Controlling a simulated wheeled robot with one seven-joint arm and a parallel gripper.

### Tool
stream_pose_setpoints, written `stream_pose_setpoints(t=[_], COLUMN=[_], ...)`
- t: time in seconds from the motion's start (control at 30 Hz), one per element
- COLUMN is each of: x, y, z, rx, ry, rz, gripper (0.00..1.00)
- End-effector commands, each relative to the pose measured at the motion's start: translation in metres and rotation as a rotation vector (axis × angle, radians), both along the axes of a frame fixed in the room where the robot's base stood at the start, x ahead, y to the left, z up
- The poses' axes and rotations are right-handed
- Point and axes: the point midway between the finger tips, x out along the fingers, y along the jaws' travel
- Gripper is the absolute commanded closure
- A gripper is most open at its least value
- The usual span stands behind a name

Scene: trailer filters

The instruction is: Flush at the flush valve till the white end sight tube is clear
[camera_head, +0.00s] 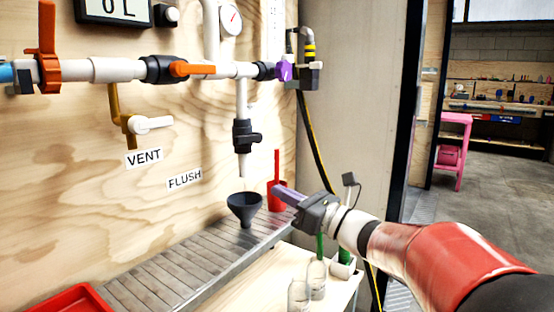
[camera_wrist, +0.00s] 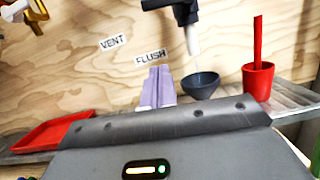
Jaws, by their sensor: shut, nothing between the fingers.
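The dark flush valve (camera_head: 246,135) sits on a white vertical drop pipe (camera_head: 241,100) above and right of the FLUSH label (camera_head: 184,179). A short pale tube (camera_head: 242,165) hangs below it; whether it is clear I cannot tell. A dark funnel (camera_head: 244,208) stands under its end. My gripper (camera_head: 277,191) is shut and empty, its purple fingers right of the funnel and lower than the valve. In the wrist view the shut fingers (camera_wrist: 157,85) show left of the funnel (camera_wrist: 201,85), and the valve (camera_wrist: 184,10) is partly cut off at the top.
A red cup with a red stick (camera_wrist: 258,82) stands right of the funnel on the slatted metal shelf (camera_head: 165,272). A red tray (camera_head: 72,303) lies at left. Glass bottles (camera_head: 317,280) stand on a lower bench. An orange-handled valve (camera_head: 190,69) and a VENT valve (camera_head: 150,124) are on the wall.

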Motion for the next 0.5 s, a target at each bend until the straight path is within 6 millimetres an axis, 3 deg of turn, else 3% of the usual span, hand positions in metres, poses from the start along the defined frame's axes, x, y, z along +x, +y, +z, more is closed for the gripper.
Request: stream_pose_setpoints(t=[0.17, 0.5], x=[0.011, 0.052], y=[0.003, 0.054], z=[0.005, 0.022], rx=[0.041, 0.038], ry=[0.009, 0.008], rz=[-0.008, -0.006], gripper=[1.00, 1.00])
